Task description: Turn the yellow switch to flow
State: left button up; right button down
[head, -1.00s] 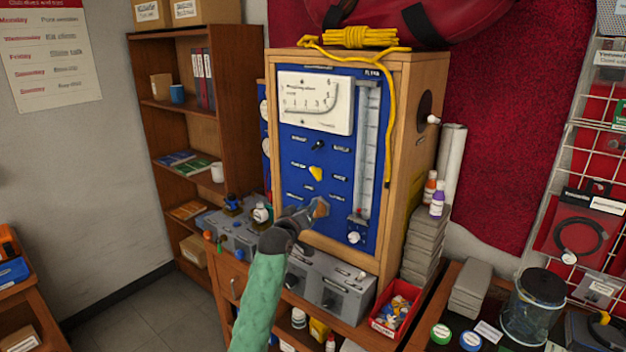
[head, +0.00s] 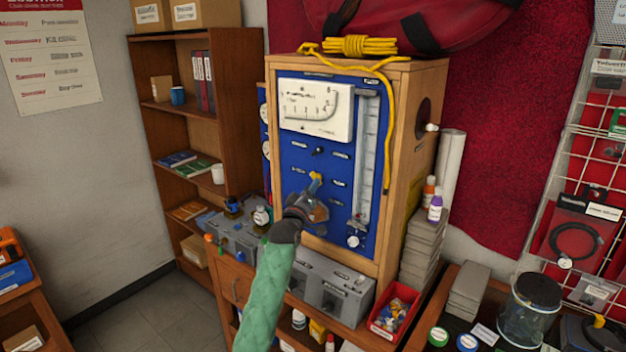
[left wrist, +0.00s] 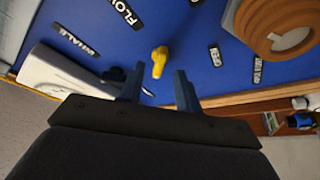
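The yellow switch (head: 315,179) is on the blue front panel (head: 290,180) of the wooden testbench cabinet, below the white gauge. It also shows in the left wrist view (left wrist: 159,60), with a label reading FLOW (left wrist: 122,12) up and left of it. My left gripper (head: 317,195) is just in front of and below the switch in the head view, partly covering the panel. In the left wrist view my left gripper (left wrist: 159,82) is open. The switch shows between and just beyond its two fingertips, apparently untouched. My right gripper is not in view.
A small black knob (head: 318,151) sits above the switch, and a clear flow tube (head: 366,150) stands to its right. A yellow cord (head: 388,130) hangs down the cabinet's right edge. Grey boxes (head: 335,290) and a red bin (head: 396,308) are below.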

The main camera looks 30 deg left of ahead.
pick_arm(q)
jog(key=shift+p+x, duration=0.45)
jog(key=shift+x, duration=0.8)
jog(key=shift+c, duration=0.2)
grip_shut()
jog(key=shift+f, duration=0.1)
